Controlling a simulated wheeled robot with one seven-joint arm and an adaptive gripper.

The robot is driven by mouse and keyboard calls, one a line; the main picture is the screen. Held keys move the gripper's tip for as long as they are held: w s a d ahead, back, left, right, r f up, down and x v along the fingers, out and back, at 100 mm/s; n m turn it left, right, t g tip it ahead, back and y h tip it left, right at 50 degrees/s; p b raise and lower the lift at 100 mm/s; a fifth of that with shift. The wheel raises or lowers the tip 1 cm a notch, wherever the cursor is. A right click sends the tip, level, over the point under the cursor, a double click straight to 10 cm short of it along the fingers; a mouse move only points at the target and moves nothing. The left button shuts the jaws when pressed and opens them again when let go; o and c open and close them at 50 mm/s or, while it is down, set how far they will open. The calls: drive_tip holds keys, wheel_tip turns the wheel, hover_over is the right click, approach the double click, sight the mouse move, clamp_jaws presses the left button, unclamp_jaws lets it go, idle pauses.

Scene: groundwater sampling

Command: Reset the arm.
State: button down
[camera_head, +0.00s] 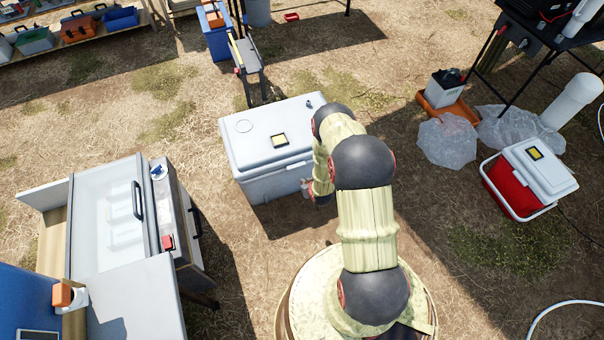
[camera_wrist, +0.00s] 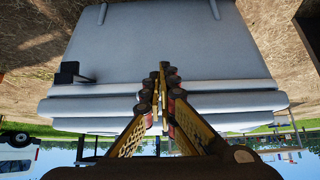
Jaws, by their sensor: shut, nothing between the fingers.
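My arm reaches forward from my base in the head view and bends down in front of a white cooler (camera_head: 265,140) with a closed lid. My gripper is hidden behind the arm links there. In the wrist view my gripper (camera_wrist: 162,75) is shut and empty, its yellow fingers together. The pale grey side of a box, seemingly the same cooler (camera_wrist: 160,50), fills the middle behind the fingers, with a small black fitting (camera_wrist: 70,73) on it. I cannot tell whether the fingers touch it.
A bench with a clear-lidded case (camera_head: 105,215) stands at left. A red and white cooler (camera_head: 528,178), plastic bags (camera_head: 447,140) and a black table (camera_head: 545,40) are at right. Shelves with toolboxes (camera_head: 78,28) are at the back left.

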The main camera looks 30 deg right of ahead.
drive_tip(key=shift+s+a+f, duration=0.15)
drive_tip(key=shift+s+f, duration=0.05)
drive_tip(key=shift+s, duration=0.4)
